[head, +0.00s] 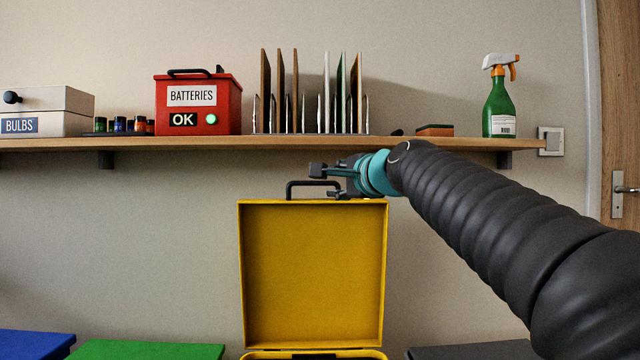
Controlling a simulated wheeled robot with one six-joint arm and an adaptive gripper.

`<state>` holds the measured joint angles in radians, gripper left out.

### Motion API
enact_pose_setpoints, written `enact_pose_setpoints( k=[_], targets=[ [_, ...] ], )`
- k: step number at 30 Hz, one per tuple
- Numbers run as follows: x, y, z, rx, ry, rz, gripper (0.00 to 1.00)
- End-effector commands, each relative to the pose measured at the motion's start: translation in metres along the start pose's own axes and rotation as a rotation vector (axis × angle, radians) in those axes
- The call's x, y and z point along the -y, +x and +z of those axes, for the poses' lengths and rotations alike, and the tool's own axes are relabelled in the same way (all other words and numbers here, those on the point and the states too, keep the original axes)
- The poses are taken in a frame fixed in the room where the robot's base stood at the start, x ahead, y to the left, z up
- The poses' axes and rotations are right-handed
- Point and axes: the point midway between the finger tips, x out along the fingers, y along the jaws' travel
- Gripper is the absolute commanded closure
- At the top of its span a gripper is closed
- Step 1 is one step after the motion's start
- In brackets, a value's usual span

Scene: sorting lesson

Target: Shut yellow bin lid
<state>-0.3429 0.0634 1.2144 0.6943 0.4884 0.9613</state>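The yellow bin's lid (312,275) stands upright and open in the head view, its inner side facing me. A dark handle (307,184) sticks up from its top edge. Only the rim of the yellow bin (260,355) shows at the bottom of the picture.
A shelf (220,143) runs behind, holding a red batteries box (200,108), upright boards, and a green spray bottle (499,105). A blue lid (35,343), a green lid (150,350) and a dark lid (475,351) flank the yellow bin.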

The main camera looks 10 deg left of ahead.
Motion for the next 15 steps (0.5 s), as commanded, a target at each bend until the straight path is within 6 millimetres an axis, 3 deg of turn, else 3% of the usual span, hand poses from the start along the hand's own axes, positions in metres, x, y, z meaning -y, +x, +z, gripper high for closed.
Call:
enact_pose_setpoints(
  k=[6, 15],
  targets=[
    [0.0, 0.042, 0.0, 0.001, -0.001, 0.002, 0.63],
    [0.0, 0.084, 0.001, 0.001, -0.002, 0.002, 0.63]
  ],
)
